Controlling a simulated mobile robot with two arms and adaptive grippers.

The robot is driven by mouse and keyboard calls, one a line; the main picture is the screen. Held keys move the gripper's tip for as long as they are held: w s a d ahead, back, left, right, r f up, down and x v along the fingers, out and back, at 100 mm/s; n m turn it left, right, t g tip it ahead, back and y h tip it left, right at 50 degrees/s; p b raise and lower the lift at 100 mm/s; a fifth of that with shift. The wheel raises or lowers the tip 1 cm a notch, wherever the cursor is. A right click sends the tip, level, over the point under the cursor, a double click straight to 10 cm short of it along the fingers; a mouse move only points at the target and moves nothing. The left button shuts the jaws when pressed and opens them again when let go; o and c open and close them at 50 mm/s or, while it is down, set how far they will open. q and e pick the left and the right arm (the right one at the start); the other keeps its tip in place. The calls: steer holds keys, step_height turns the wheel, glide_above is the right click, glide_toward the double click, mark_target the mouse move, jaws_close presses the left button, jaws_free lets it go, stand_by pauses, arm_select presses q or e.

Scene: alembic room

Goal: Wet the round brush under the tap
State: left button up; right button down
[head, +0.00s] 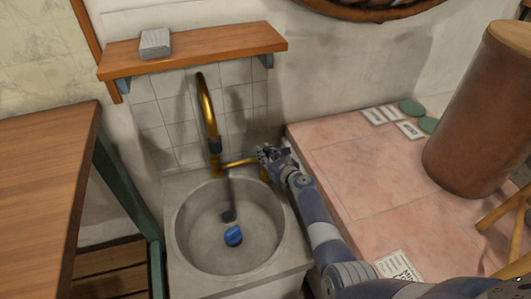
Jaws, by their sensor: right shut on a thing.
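The brass tap (207,107) stands at the back of a round grey sink (187,246), its spout curving down to a dark nozzle. A brass side bar (240,162) runs right from it to my right gripper (268,155). That gripper appears shut on the end of this bar, though its fingers are small and partly hide the contact. A small round blue object (233,236) lies in the sink basin, below the nozzle and apart from the gripper. I cannot tell whether it is the round brush. My left gripper is out of view.
A wooden shelf (200,52) with a grey block (155,43) hangs above the sink. A wooden table (45,170) stands left. On the right, a pink tiled counter (345,165) holds cards and green discs (411,107); a large brown cylinder (475,125) stands there too.

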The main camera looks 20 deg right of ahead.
steer(key=c, duration=1.4)
jaws_free()
steer(key=shift+c, duration=0.2)
steer(key=v, duration=1.2)
